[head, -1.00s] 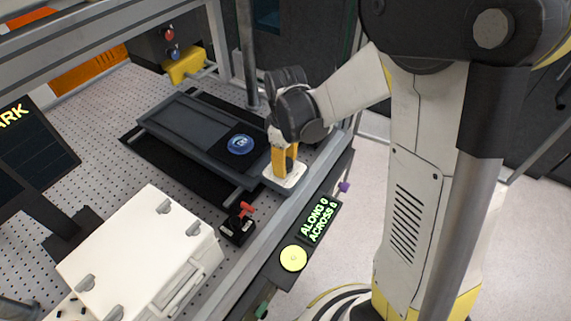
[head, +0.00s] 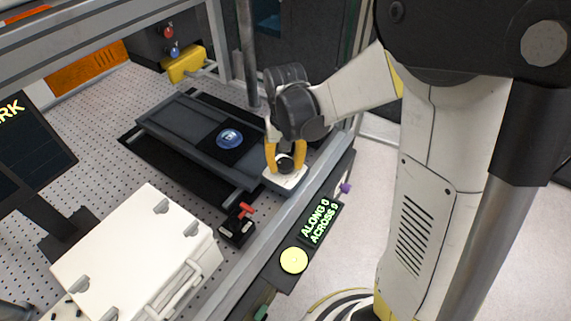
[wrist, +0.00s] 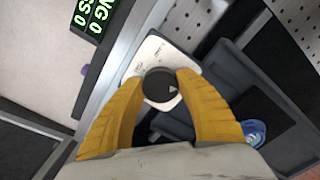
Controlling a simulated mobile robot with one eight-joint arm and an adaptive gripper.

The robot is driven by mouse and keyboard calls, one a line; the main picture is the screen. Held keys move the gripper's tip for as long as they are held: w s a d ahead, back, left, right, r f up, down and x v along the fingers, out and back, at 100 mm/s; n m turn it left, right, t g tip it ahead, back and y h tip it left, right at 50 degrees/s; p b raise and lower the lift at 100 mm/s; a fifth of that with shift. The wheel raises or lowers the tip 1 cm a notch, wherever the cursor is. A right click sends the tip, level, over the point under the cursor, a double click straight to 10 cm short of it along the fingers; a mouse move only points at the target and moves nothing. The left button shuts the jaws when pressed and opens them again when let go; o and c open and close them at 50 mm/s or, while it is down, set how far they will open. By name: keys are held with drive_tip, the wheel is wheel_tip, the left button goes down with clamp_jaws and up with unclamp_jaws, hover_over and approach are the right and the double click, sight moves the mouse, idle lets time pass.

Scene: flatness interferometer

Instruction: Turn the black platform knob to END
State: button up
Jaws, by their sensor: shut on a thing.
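The black platform knob (head: 286,166) sits on a white plate (head: 281,181) at the bench's front rail. My gripper (head: 285,163) reaches down on it with yellow fingers on opposite sides. In the wrist view my gripper (wrist: 159,92) is shut on the round knob (wrist: 158,84). A small white pointer on the knob's top points right and slightly down in that view. The white plate (wrist: 150,53) has small printed labels, too small to read; my fingers hide part of it.
A dark platform (head: 180,132) carries a black pad with a blue disc (head: 229,139). A green-lit display (head: 321,222) reading ALONG and ACROSS and a yellow button (head: 294,261) are on the front edge. A red-handled black block (head: 237,229) and a white case (head: 130,250) stand nearby.

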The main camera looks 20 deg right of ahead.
drive_tip(key=m, duration=0.6)
drive_tip(key=shift+m+b, duration=0.3)
drive_tip(key=m, duration=1.2)
drive_tip(key=shift+w+m+b, duration=0.1)
drive_tip(key=shift+m+b, duration=0.2)
drive_tip(key=m, duration=0.5)
drive_tip(key=shift+w+m, duration=0.1)
drive_tip(key=shift+m, duration=0.2)
drive_tip(key=o, duration=1.2)
